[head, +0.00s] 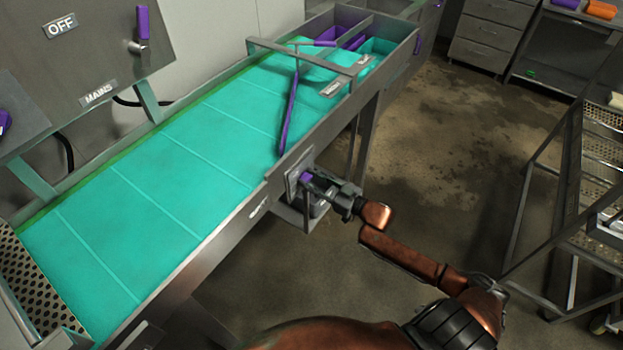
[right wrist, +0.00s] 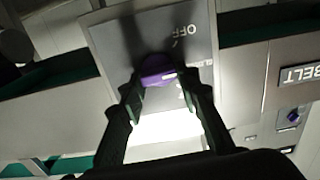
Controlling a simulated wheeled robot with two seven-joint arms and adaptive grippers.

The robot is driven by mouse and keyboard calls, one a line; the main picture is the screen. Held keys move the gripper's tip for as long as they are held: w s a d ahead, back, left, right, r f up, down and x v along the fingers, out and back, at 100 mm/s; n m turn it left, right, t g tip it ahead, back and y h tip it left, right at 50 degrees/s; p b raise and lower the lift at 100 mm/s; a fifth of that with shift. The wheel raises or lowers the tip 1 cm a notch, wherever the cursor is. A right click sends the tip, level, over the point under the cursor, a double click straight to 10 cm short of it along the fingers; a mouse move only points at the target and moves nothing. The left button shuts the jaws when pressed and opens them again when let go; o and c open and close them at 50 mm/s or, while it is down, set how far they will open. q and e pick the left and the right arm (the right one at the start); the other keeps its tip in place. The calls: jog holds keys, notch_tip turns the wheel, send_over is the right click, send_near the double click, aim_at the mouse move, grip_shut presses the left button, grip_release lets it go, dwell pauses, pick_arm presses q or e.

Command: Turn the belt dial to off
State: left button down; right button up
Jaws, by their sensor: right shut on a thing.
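The belt dial is a purple knob (head: 305,178) on a grey plate on the near side of the conveyor. In the right wrist view the purple dial (right wrist: 158,70) sits on its plate (right wrist: 112,48), with the word OFF printed beside it. A pale mark shows on the dial's face. My right gripper (head: 318,186) reaches the dial from the right. In the right wrist view its two dark fingers (right wrist: 160,84) are shut on the dial, one on each side. My left gripper is not in view.
The turquoise conveyor belt (head: 150,170) runs beside the plate, with a purple bar (head: 289,115) across it. A BELT label (right wrist: 300,75) is on the side panel. A panel with an OFF sign (head: 61,26) stands upper left. A wire rack cart (head: 545,215) stands right; floor between is clear.

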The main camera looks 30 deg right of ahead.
jog(key=n+p, duration=0.2)
jog(key=n, duration=0.2)
jog(key=shift+r, duration=0.1)
jog(key=n, duration=0.4)
jog(key=shift+a+p, duration=0.15)
jog(key=shift+p, duration=0.15)
jog(key=shift+n, duration=0.3)
jog(key=o, duration=1.2)
jog(key=shift+s, duration=0.1)
jog(key=shift+c, duration=0.2)
jog(key=shift+f, duration=0.2)
jog(key=v, duration=1.2)
